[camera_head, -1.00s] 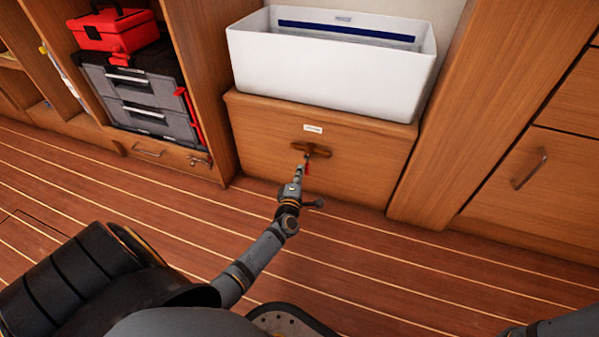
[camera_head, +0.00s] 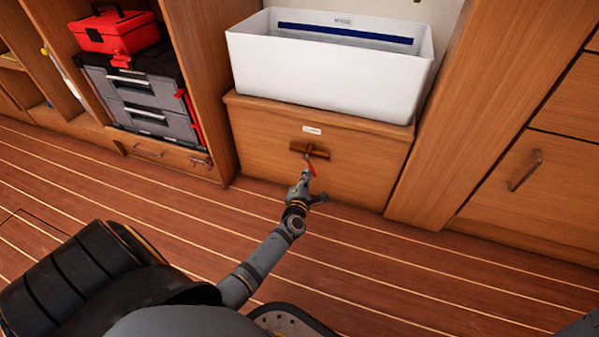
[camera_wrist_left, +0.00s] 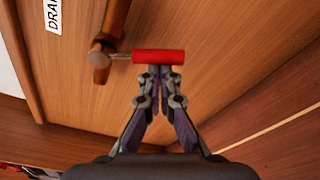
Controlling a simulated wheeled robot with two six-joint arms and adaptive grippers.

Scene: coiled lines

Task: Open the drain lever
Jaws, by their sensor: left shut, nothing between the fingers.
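The drain lever has a red handle (camera_head: 312,170) on a thin metal stem. It sits on a brown fitting (camera_head: 317,150) on the front of the wooden box under the white bin. In the head view the handle slants down to the right. In the left wrist view the red handle (camera_wrist_left: 158,57) lies crosswise, its stem running left to the fitting's round end (camera_wrist_left: 98,58). My left gripper (camera_head: 304,176) is shut and empty. Its fingertips (camera_wrist_left: 160,71) are right at the handle's side; whether they touch cannot be told. My right gripper is out of view.
A white label (camera_head: 312,130) is above the fitting; the wrist view shows its letters "DRA". A white bin (camera_head: 325,70) stands on the wooden box (camera_head: 265,135). Grey and red toolboxes (camera_head: 140,100) are in the left shelf. The striped floor (camera_head: 400,270) in front is clear.

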